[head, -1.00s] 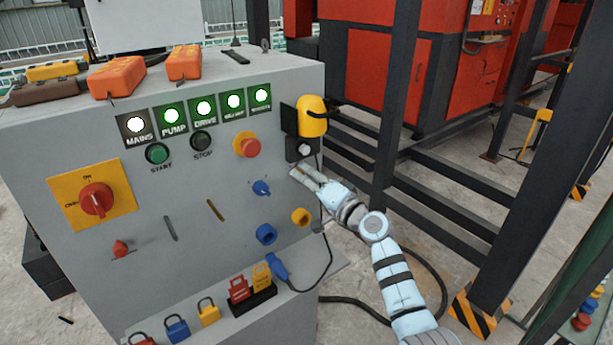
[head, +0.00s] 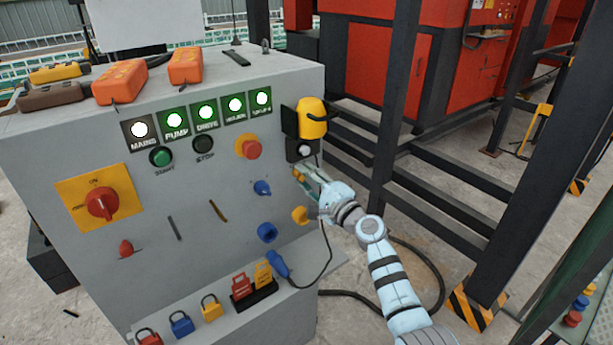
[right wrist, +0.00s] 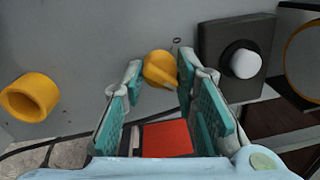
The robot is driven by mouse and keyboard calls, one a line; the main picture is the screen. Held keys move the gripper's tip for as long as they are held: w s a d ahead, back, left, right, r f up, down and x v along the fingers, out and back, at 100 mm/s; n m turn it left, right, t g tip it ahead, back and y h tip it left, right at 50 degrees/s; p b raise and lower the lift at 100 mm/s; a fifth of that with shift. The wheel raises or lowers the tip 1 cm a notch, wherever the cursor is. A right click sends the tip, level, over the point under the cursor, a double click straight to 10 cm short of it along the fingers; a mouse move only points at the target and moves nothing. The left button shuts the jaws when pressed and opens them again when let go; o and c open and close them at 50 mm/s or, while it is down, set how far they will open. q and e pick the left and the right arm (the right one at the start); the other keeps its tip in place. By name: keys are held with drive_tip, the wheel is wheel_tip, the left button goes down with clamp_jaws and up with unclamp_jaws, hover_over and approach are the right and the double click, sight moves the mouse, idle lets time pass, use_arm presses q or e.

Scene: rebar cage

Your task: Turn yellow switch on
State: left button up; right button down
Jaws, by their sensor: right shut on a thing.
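The yellow switch (right wrist: 160,70) is a small rotary knob with a pointer on the grey panel; in the right wrist view it sits between the fingertips. In the head view it shows as a small yellow spot (head: 299,174) near the panel's right edge, partly covered by the fingers. My right gripper (right wrist: 162,72) is shut on the switch, one teal-padded finger on each side; in the head view the gripper (head: 306,178) reaches the panel from the right. My left gripper is not in view.
A black box with a white button (right wrist: 243,62) is close to the right finger. A yellow socket (right wrist: 30,97) is at left. In the head view, a blue knob (head: 262,188) and red emergency button (head: 252,148) are nearby. A dark steel post (head: 398,90) stands right.

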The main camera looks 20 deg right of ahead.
drive_tip(key=shift+f, duration=0.2)
idle(0.3)
drive_tip(key=c, duration=1.3)
unclamp_jaws()
drive_tip(key=shift+r, duration=0.1)
drive_tip(key=v, duration=0.8)
